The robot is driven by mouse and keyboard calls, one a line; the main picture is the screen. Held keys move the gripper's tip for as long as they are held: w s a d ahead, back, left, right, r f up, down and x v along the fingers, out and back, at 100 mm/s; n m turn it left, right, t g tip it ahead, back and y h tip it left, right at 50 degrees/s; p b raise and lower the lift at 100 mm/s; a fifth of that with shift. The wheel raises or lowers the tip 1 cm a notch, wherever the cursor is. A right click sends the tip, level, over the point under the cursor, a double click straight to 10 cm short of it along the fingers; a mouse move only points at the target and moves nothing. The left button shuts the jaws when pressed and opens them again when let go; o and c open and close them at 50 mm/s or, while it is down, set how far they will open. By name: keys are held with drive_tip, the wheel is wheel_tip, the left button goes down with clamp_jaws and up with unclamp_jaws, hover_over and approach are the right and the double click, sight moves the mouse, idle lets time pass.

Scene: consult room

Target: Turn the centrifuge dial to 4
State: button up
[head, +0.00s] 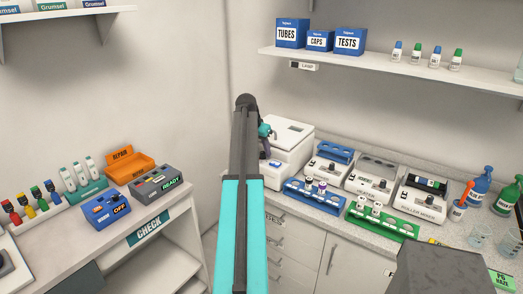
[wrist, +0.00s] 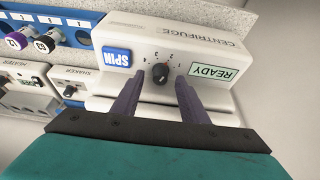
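The white centrifuge (head: 290,136) stands at the back corner of the right counter, partly hidden behind my arm in the head view. In the wrist view the centrifuge (wrist: 205,38) appears upside down. Its dark dial (wrist: 160,72) has the numbers 1 to 4 around it; which one it points to is too small to tell. My gripper (wrist: 159,78) is open, its two purple fingers apart, one on each side of the dial as seen from the wrist. I see gaps between the fingers and the dial.
A blue SPIN button (wrist: 117,57) and a READY display (wrist: 213,73) flank the dial. A shaker (head: 328,163), heater (head: 372,174) and roller mixer (head: 424,198) stand to the right. A blue tube rack (head: 313,197) sits in front. A shelf (head: 385,63) hangs above.

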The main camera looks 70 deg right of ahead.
drive_tip(key=shift+d+f, duration=0.25)
drive_tip(key=shift+f, duration=0.35)
clamp_jaws()
drive_tip(key=shift+s+n+t, duration=0.1)
drive_tip(key=shift+n+t, duration=0.3)
drive_tip(key=shift+n, duration=0.4)
unclamp_jaws()
